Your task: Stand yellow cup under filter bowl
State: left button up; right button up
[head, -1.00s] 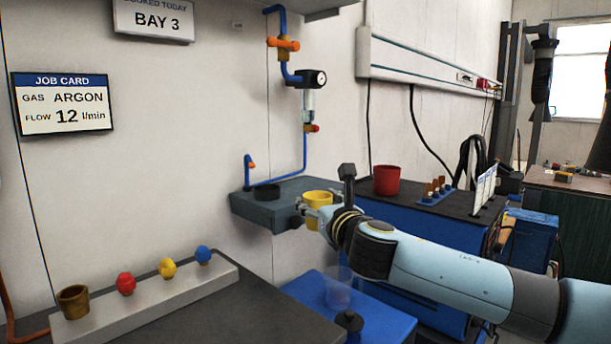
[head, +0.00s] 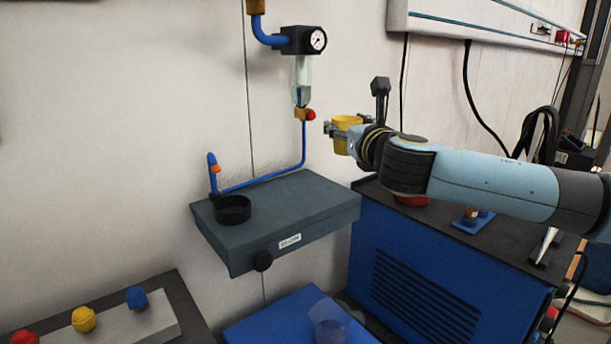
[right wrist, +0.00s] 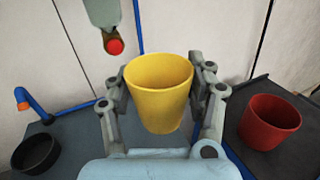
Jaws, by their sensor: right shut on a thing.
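The yellow cup (head: 347,121) is upright in the air, held between the fingers of my right gripper (head: 338,131). In the right wrist view the yellow cup (right wrist: 160,98) fills the space between both fingers, and its open top looks empty. The clear filter bowl (head: 302,78) hangs below the pressure gauge, with a brass drain and red knob (head: 310,114) at its lower end. The cup is to the right of the drain at about its height in the head view, apart from it. My left gripper is not in view.
A grey shelf (head: 300,208) juts from the wall below the filter, with a black ring (head: 233,209) at its left. Its middle and right are clear. A red cup (right wrist: 270,122) stands on the dark top at right. A blue pipe (head: 262,181) runs along the wall.

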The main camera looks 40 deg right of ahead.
jog(key=shift+w+a, duration=0.2)
jog(key=shift+w, duration=0.1)
jog(key=w+f, duration=0.2)
jog(key=w, duration=0.1)
jog(key=w+f+b, duration=0.1)
jog(key=w+f, duration=0.1)
jog(key=w, duration=0.2)
jog(key=w+a+f, duration=0.1)
jog(key=w+f, duration=0.1)
jog(key=w, duration=0.1)
jog(key=shift+w+a+f+b, duration=0.1)
jog(key=shift+w+f+b, duration=0.2)
jog(key=shift+w+b, duration=0.1)
jog(key=shift+f+b, duration=0.7)
jog(key=shift+f, duration=1.3)
jog(key=shift+f, duration=0.15)
jog(key=o, duration=1.2)
